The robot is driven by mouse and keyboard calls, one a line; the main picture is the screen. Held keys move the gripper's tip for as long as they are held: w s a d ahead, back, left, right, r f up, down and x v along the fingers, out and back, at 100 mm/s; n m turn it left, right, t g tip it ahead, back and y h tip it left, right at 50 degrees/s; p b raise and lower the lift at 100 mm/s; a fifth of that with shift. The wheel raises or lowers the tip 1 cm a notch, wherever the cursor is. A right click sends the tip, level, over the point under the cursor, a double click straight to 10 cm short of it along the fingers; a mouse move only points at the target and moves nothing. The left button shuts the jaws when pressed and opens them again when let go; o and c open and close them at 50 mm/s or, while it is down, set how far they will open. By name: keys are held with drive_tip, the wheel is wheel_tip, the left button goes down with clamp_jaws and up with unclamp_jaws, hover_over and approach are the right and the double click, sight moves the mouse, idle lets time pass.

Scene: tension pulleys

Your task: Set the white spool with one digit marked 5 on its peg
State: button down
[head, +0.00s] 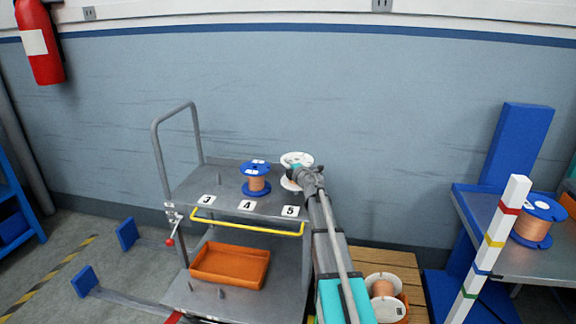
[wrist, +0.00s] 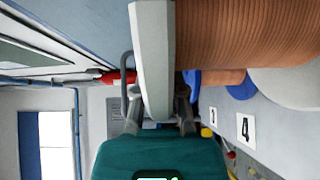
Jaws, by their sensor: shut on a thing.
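The white spool (head: 294,158) with copper wire is at the right end of the cart's upper shelf, behind the label 5 (head: 290,211). It looks upright. My gripper (head: 299,176) reaches it from the right and hides part of it. In the wrist view my gripper (wrist: 157,112) is shut on the rim of a white flange (wrist: 152,60), with copper winding (wrist: 245,30) beside it. The digit on the spool cannot be read. The peg at 5 is hidden, and I cannot tell whether the spool is around it or above it.
A blue spool (head: 256,178) stands behind label 4 (head: 246,205), left of the white spool. Label 3 (head: 207,200) is at the shelf's left. An orange tray (head: 230,264) is on the lower shelf. Another white spool (head: 384,285) rests on a wooden pallet (head: 375,259).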

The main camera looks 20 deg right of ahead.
sight(288, 185)
drive_tip(key=shift+f+b, duration=2.7)
drive_tip(key=shift+f, duration=0.1)
idle(0.9)
idle(0.6)
drive_tip(key=c, duration=0.6)
unclamp_jaws()
drive_tip(key=shift+c, duration=0.2)
drive_tip(key=shift+s, duration=0.1)
drive_tip(key=s+d, duration=0.1)
drive_tip(key=s, duration=1)
drive_tip(key=shift+s, duration=0.4)
drive_tip(key=shift+s, duration=0.15)
